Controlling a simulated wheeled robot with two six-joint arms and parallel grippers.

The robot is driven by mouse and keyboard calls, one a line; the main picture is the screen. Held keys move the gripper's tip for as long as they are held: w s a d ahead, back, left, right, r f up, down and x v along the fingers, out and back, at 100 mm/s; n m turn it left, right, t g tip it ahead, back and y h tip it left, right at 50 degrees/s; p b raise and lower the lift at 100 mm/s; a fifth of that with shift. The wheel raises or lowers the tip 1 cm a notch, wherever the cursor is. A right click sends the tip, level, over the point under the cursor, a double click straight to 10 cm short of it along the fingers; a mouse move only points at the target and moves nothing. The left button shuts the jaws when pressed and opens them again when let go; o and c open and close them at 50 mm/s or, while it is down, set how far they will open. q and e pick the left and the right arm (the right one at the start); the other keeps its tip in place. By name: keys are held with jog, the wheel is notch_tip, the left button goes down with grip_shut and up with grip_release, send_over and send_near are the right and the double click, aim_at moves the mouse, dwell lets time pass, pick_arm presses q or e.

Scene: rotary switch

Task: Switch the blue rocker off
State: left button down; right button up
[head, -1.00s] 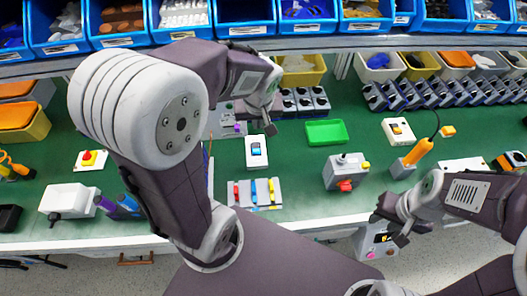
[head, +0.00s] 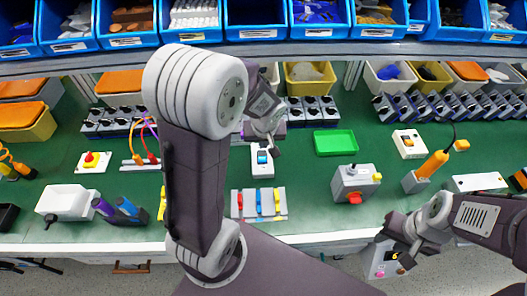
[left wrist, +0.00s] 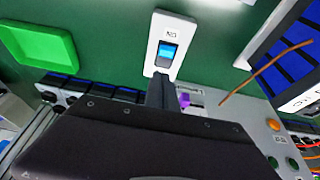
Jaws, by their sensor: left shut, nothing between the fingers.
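The blue rocker (head: 262,158) sits in a white upright plate on the green bench, in the middle of the head view. It also shows in the left wrist view (left wrist: 167,52), with a small label, seemingly "ON", at its far end. My left gripper (head: 275,150) is shut and empty, beside the upper right of the rocker. In the left wrist view its fingertips (left wrist: 160,80) reach the plate's near end, just short of the blue part; I cannot tell whether they touch.
A panel with red, blue and yellow levers (head: 258,203) stands in front of the rocker. A green tray (head: 335,143) lies to its right. A grey box with a red knob (head: 355,184) stands further right. Blue bins (head: 256,12) line the back shelf.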

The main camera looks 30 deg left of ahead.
aim_at(263, 153)
pick_arm(q)
jog(key=x, duration=0.1)
jog(key=b+x, duration=0.1)
jog(key=x, duration=0.2)
jog(key=shift+s+d+f, duration=0.2)
jog(key=shift+s+f, duration=0.1)
jog(key=shift+f, duration=0.1)
